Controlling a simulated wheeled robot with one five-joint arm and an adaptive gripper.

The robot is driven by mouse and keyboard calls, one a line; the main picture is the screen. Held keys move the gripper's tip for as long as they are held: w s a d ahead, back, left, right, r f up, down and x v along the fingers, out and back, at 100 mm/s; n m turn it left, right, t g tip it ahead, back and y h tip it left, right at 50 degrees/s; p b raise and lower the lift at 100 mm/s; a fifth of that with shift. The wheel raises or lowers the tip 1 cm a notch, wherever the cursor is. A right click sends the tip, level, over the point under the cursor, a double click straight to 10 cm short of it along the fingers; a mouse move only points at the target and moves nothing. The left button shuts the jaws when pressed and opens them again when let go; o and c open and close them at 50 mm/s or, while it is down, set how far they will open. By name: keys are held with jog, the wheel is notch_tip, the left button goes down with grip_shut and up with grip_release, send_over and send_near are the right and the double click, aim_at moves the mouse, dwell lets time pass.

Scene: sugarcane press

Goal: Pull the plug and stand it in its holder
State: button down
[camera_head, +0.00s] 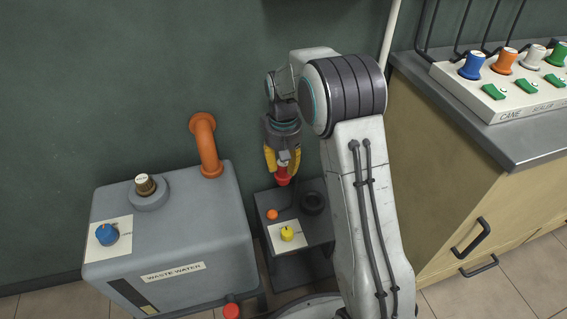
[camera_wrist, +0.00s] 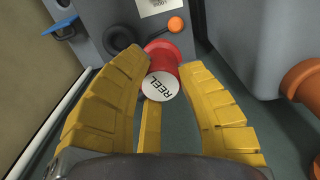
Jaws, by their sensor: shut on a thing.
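My gripper (camera_head: 283,160) points down over the back of a low dark stand (camera_head: 297,250). Its yellow fingers are shut on a red plug (camera_head: 283,177). In the wrist view, the red plug (camera_wrist: 163,60) shows a white round end reading "REEL" between the fingers, with a wider red rim beyond. I cannot tell whether its lower end touches anything. A black ring (camera_head: 313,203) lies on the stand, right of an orange ball (camera_head: 272,214); both also show in the wrist view, the ring (camera_wrist: 116,37) left of the ball (camera_wrist: 176,25). Whether the ring is the holder is unclear.
A yellow knob (camera_head: 287,234) on a white plate sits at the stand's front. A grey "WASTE WATER" tank (camera_head: 170,240) with an orange pipe (camera_head: 207,145) stands close on the left. A cabinet (camera_head: 470,200) with a switch panel (camera_head: 515,90) stands on the right.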

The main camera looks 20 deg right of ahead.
jog(key=w+d+f+n+p, duration=0.1)
jog(key=d+f+n, duration=0.9)
jog(key=n, duration=0.7)
jog(key=shift+w+d+f, duration=0.35)
jog(key=shift+w+f, duration=0.05)
jog(key=shift+f, duration=0.1)
jog(key=shift+f+b, duration=2.1)
jog(key=shift+f, duration=0.65)
jog(key=shift+f+b, duration=0.3)
jog(key=shift+f, duration=0.25)
jog(key=c, duration=1.2)
grip_release()
jog(key=shift+c, duration=0.2)
